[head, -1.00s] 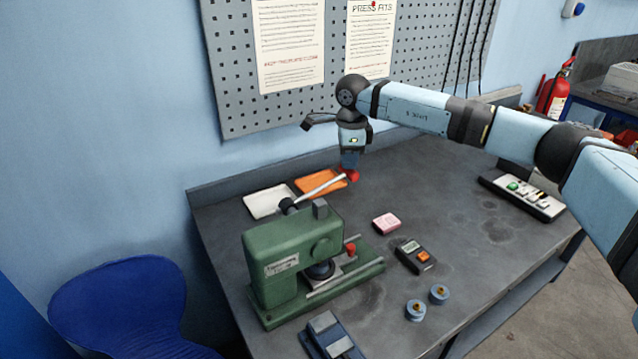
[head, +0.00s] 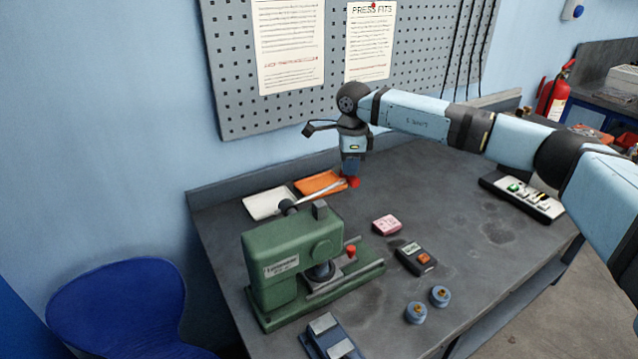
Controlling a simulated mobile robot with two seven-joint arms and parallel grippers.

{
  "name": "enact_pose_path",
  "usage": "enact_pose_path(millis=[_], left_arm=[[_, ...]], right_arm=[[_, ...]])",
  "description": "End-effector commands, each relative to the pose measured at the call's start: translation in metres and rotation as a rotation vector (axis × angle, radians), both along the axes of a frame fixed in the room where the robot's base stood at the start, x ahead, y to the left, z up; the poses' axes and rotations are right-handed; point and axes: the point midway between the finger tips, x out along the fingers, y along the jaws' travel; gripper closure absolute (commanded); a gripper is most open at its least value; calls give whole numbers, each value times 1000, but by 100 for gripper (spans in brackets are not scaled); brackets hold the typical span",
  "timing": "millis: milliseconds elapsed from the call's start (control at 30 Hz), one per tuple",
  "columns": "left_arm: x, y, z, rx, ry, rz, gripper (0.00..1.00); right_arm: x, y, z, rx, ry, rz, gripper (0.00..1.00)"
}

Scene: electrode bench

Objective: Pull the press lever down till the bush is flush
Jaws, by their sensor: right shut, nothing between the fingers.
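The green press (head: 290,254) stands on the bench at the left. Its pale lever (head: 321,194) slopes up and right from a dark hub (head: 287,207) to a red knob (head: 354,182). My right gripper (head: 351,178) points down at the knob and is shut with nothing between its fingers. It looks to be against the knob, though exact contact is too small to tell. The dark ram (head: 321,271) sits low over the press bed. I cannot make out the bush under it, so its fit is hidden. My left gripper is out of view.
Orange (head: 318,185) and white (head: 268,203) trays lie behind the press. A pink box (head: 386,224), a black meter (head: 416,258) and two blue round parts (head: 439,295) lie right of it. A blue-grey block (head: 330,337) is in front. The bench's right middle is clear.

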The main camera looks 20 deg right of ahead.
Motion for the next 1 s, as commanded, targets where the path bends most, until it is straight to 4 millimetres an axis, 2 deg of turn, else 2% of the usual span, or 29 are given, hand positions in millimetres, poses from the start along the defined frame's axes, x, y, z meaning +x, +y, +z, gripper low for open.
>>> enact_pose_path(millis=[533,1000], left_arm=[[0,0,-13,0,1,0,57],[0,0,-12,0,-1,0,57]], right_arm=[[0,-1,-24,0,1,1,100],[0,-1,-25,-1,1,1,100]])
